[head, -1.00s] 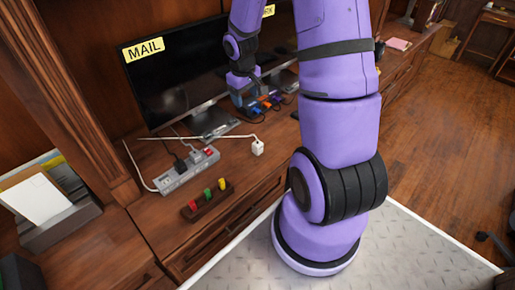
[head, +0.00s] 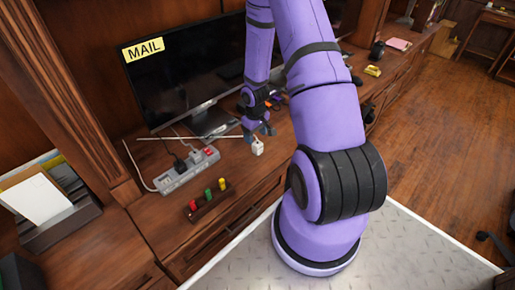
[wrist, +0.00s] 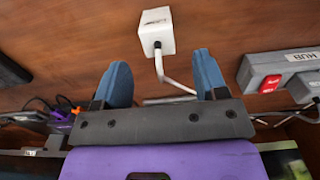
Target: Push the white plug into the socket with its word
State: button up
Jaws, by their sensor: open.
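The white plug (head: 257,147) lies on the desk in front of the monitor, with a white cable. In the wrist view the plug (wrist: 156,32) is a white cube with small dark marks I cannot read. It sits just beyond the fingertips, between their lines. My gripper (head: 259,131) is open and empty, close to the plug; its blue fingers (wrist: 160,70) are spread apart in the wrist view. The grey power strip (head: 188,172) with the sockets lies to the left; in the wrist view its end (wrist: 285,72) shows a red switch and the letters "HUB".
A monitor (head: 185,80) labelled "MAIL" stands behind. A wooden block (head: 207,204) with red, green and yellow pieces lies in front of the strip. A dark plug and cables (head: 178,155) are at the strip. A paper tray (head: 60,225) stands at the left.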

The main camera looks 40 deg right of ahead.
aim_at(255, 144)
jog(key=shift+w+f, duration=0.2)
jog(key=shift+f, duration=2.7)
jog(key=c, duration=1)
